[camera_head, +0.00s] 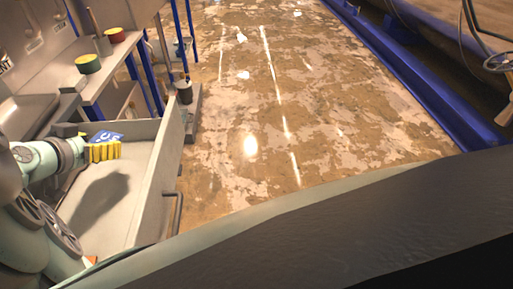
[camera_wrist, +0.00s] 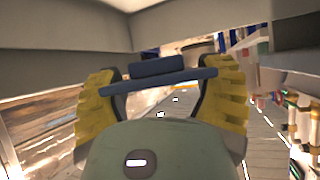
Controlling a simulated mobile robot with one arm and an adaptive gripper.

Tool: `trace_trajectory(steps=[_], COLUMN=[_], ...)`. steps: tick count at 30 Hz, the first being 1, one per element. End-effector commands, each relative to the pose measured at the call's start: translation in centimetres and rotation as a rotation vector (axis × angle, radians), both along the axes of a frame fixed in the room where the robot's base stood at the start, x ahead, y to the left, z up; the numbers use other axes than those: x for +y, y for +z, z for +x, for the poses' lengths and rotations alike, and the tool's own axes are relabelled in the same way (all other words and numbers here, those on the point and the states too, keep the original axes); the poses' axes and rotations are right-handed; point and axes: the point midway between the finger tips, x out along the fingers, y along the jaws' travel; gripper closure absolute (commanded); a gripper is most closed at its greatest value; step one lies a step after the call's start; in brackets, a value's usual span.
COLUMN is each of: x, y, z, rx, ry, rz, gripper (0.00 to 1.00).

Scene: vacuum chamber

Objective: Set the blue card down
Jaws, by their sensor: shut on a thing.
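The blue card (camera_head: 106,137) with white markings shows at the top of my gripper (camera_head: 105,152) in the head view. In the wrist view the blue card (camera_wrist: 158,82) is seen nearly edge-on. It spans between the two yellow fingers of my gripper (camera_wrist: 160,90), which is shut on it. The gripper and card are held above an open grey drawer (camera_head: 165,175), and a dark shadow falls on the drawer floor below. The lower part of the card is hidden by the fingers in the head view.
A grey shelf (camera_head: 112,62) at upper left carries a green-and-yellow round object (camera_head: 88,64) and a red-and-yellow one (camera_head: 114,35). A dark cylinder (camera_head: 184,92) stands by the drawer's far corner. The worn floor (camera_head: 300,100) to the right is clear.

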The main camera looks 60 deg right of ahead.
Motion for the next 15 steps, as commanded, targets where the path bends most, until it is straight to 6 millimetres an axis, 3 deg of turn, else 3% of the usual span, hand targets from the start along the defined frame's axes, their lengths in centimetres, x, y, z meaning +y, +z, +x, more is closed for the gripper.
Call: trace_trajectory(steps=[3, 15], x=[-0.3, -0.3], y=[-2.4, -7.0], z=[-0.3, -0.3], rx=[0.007, 0.007], ry=[-0.009, -0.009], rz=[0.002, 0.002], gripper=[0.63, 0.63])
